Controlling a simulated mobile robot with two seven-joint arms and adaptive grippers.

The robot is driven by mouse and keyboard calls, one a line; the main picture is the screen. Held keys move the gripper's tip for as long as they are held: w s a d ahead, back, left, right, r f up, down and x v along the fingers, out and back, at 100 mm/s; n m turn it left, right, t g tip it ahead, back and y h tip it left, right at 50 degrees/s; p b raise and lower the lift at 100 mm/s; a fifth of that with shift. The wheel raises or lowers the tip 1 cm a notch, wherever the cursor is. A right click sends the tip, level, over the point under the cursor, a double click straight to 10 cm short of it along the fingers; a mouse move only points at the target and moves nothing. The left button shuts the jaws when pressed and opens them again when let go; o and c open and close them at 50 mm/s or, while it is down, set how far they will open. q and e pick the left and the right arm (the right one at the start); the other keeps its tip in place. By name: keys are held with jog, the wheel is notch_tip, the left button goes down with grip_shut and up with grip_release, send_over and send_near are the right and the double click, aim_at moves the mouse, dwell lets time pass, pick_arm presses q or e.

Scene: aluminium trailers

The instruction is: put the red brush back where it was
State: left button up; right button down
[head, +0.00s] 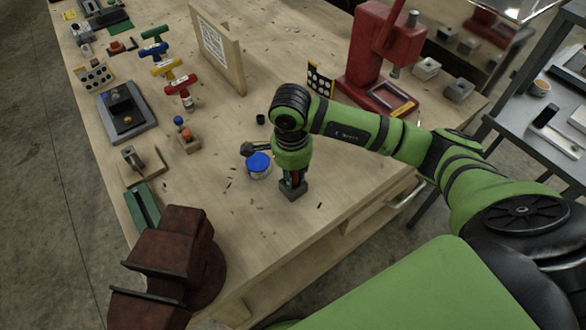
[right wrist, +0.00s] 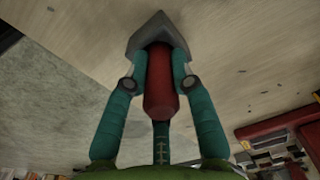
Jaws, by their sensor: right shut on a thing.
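The red brush (right wrist: 159,85) shows in the right wrist view as a rounded red handle between teal fingers. My right gripper (right wrist: 159,70) is shut on it. In the head view my right gripper (head: 294,178) points down over the front middle of the workbench, and only a sliver of red shows between its fingers. A dark grey block-like piece (head: 292,191) is at the brush's lower end, at or close to the bench top; it also shows in the wrist view (right wrist: 158,32). I cannot tell whether it touches the wood. My left gripper is out of view.
A blue-lidded can (head: 258,164) stands just left of my right gripper. A dark red vise (head: 170,260) is at the front left. Several T-handled tools (head: 175,83) stand further back, and a red press (head: 380,55) at the back right. Bare wood lies right of the gripper.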

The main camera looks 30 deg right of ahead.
jog(key=shift+f, duration=0.1)
jog(key=shift+f+b, duration=0.15)
jog(key=shift+b, duration=0.15)
jog(key=c, duration=1)
grip_release()
jog(key=shift+c, duration=0.2)
jog(key=shift+r+p, duration=0.35)
jog(key=shift+p, duration=0.05)
notch_tip(320, 180, up, 6)
jog(key=b, duration=0.3)
jog(key=shift+a, duration=0.15)
notch_tip(320, 180, up, 5)
jog(key=shift+s+a+f, duration=0.1)
jog(key=shift+f, duration=0.1)
jog(key=shift+s+r, duration=0.1)
jog(key=shift+r, duration=0.5)
